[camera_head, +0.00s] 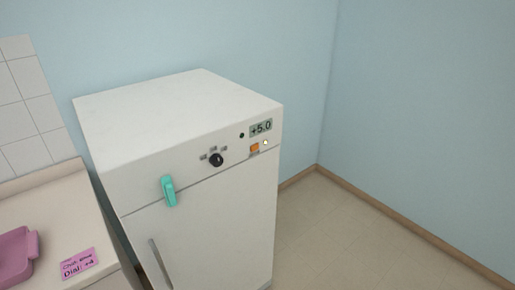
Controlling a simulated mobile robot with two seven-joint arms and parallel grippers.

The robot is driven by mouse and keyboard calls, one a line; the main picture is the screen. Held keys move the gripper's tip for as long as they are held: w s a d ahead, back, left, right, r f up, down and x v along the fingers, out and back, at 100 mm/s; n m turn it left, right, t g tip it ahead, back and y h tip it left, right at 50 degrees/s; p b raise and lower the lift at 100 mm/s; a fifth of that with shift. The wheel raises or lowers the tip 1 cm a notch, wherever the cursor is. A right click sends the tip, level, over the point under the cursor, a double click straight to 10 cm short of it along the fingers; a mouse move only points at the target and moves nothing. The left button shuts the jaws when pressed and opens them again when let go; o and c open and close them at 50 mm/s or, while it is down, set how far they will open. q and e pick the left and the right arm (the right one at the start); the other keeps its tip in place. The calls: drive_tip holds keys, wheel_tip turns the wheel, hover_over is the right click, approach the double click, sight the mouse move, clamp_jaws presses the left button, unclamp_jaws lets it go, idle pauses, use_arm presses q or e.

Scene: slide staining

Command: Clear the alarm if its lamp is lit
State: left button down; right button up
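A white fridge-like cabinet (185,120) stands against the wall. Its display (261,128) reads +5.0. A small dark round spot (241,135) sits left of the display and shows no glow. Below the display are an orange square button (254,148) and a small bright white round spot (265,142). I cannot tell for sure which round spot is the alarm lamp. A black dial (216,160) with grey marks around it is left of the button. Neither of my grippers is in view.
A teal latch-like handle (168,191) and a grey door handle (160,262) are on the cabinet's front. A counter (50,215) at left bears a pink tray (16,255) and a pink note (77,263) reading "Dial: +4" on its lower line. Floor at right is clear.

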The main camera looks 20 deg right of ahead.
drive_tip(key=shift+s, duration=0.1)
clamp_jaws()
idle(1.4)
